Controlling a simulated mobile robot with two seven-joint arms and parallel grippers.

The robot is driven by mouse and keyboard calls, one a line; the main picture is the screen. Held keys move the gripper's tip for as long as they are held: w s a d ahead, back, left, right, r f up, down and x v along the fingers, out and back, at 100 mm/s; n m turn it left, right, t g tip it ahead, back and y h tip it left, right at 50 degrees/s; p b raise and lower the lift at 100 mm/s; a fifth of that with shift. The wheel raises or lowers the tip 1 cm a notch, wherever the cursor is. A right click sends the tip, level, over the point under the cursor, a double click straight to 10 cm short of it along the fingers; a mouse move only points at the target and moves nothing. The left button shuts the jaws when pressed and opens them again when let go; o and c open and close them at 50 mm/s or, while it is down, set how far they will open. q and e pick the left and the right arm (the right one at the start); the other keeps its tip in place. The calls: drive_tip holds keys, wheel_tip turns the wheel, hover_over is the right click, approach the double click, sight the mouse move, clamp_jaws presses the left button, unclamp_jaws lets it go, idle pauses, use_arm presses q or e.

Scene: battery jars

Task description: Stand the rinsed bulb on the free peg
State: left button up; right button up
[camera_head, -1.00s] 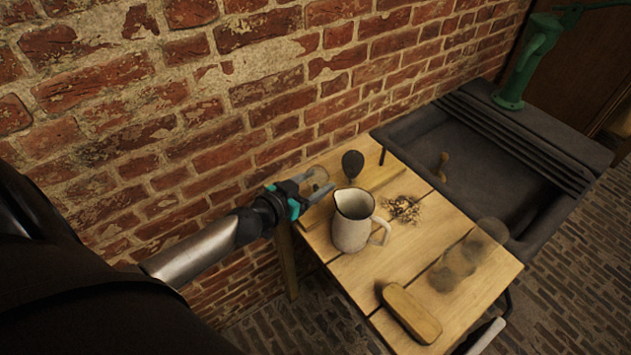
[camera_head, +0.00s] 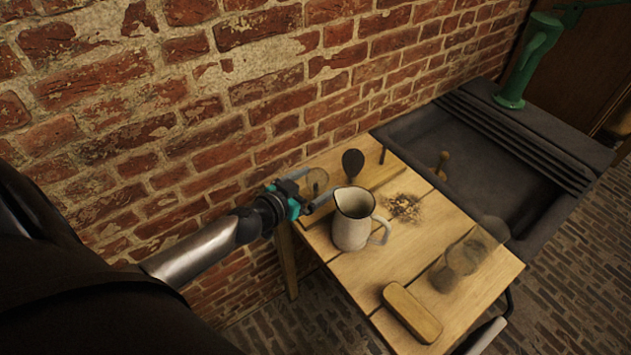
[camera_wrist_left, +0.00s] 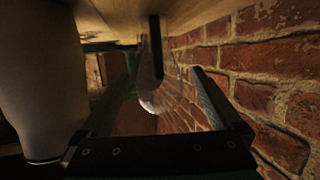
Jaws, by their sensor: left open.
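A clear glass bulb (camera_head: 317,180) stands near the table's back left corner. In the left wrist view the bulb (camera_wrist_left: 156,97) surrounds a dark upright peg (camera_wrist_left: 156,50); that view is upside down, with the table at the top. My left gripper (camera_head: 318,192) is open, with one finger on each side of the bulb; I cannot tell whether they touch it. A dark, sooty-looking bulb (camera_head: 353,162) stands to its right. A thin bare peg (camera_head: 383,155) is farther right, by the basin. My right gripper is not in view.
A pale jug (camera_head: 351,228) stands close to my left gripper. Behind it are scattered crumbs (camera_head: 403,207). The dark basin (camera_head: 480,160) adjoins at right; the brick wall is behind.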

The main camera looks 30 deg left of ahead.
use_arm(q)
drive_tip(key=shift+s+r, duration=0.1)
drive_tip(key=shift+s, duration=0.4)
drive_tip(key=b+v, duration=0.3)
drive_tip(key=v, duration=1.1)
drive_tip(key=shift+s+a, duration=0.1)
drive_tip(key=shift+a, duration=0.05)
drive_tip(key=s+f+n+g+y+b, duration=0.1)
drive_tip(key=s+f+g, duration=0.25)
drive_tip(key=f, duration=0.95)
drive_tip(key=s+f+g+y+b, duration=0.15)
drive_tip(key=s+f, duration=0.35)
drive_tip(key=f, duration=0.8)
drive_tip(key=s+d+f+m+g+b, duration=0.1)
drive_tip(key=s+d+f+g, duration=0.3)
drive_tip(key=s+f, duration=0.5)
drive_tip(key=s+d+f+g+b, duration=0.1)
drive_tip(key=s+d+f+g, duration=0.3)
drive_tip(key=s+f, duration=0.5)
wheel_tip(320, 180, down, 2)
drive_tip(key=d, duration=0.2)
drive_tip(key=shift+s+d+f+m+b, duration=0.2)
drive_tip(key=shift+d+f+m+b, duration=0.1)
drive_tip(key=shift+d+m, duration=0.1)
